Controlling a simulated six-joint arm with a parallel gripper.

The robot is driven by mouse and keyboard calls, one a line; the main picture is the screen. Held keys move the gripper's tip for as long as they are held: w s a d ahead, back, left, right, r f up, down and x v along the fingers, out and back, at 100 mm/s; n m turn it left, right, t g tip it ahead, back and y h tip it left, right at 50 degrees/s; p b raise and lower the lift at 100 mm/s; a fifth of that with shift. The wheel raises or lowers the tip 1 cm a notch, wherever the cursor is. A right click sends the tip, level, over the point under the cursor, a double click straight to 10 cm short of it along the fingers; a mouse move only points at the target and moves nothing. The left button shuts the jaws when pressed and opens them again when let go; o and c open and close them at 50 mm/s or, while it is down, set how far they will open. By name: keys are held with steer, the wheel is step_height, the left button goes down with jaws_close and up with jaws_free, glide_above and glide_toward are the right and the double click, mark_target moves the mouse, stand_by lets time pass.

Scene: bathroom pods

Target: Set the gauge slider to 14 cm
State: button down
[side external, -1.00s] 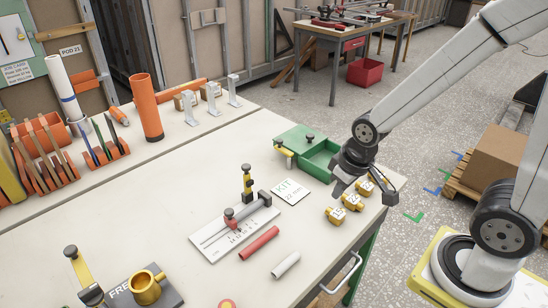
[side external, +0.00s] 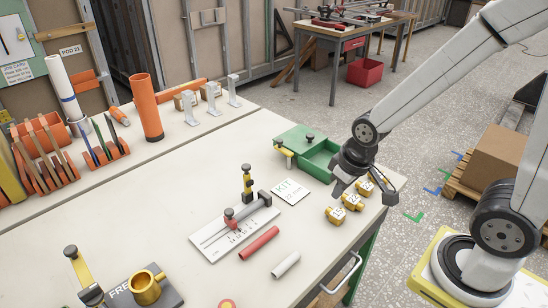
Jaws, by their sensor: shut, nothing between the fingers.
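The gauge is a white plate (side external: 212,244) with a slot and printed scale marks, lying flat on the workbench. Its red slider (side external: 230,215) sits over the slot, close to the numbers. The numbers are too small to read surely, so I cannot tell its setting. A grey bar (side external: 256,206) lies along the plate's far end, near an upright yellow clamp with a black knob (side external: 247,180). My gripper (side external: 362,194) is shut and empty, above the right part of the bench, to the right of the gauge and apart from it.
Brass fittings (side external: 351,202) lie just below my gripper. A green box (side external: 300,146) and a KIT card (side external: 291,190) are between it and the gauge's far side. A red tube (side external: 259,243) and a white tube (side external: 286,265) lie in front of the gauge. The bench centre-left is clear.

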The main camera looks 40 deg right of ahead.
stand_by(0.4)
steer(key=shift+c, duration=2.4)
jaws_free()
steer(key=shift+w+a, duration=0.1)
steer(key=shift+w, duration=0.15)
steer(key=shift+o, duration=0.6)
steer(key=w+a+n+g, duration=0.1)
steer(key=w+a+n, duration=0.3)
steer(key=w, duration=0.8)
steer(key=shift+w+a, duration=0.25)
steer(key=shift+a, duration=0.9)
steer(key=n+g, duration=0.1)
steer(key=n, duration=0.2)
glide_toward(229, 211)
steer(key=shift+d+f, duration=0.25)
steer(key=shift+d, duration=0.2)
steer(key=shift+w+a+f+n+g, duration=0.15)
steer(key=shift+w+a+n+g, duration=0.15)
steer(key=shift+w+a+n, duration=0.15)
steer(key=shift+s, duration=0.1)
steer(key=shift+f, duration=3.9)
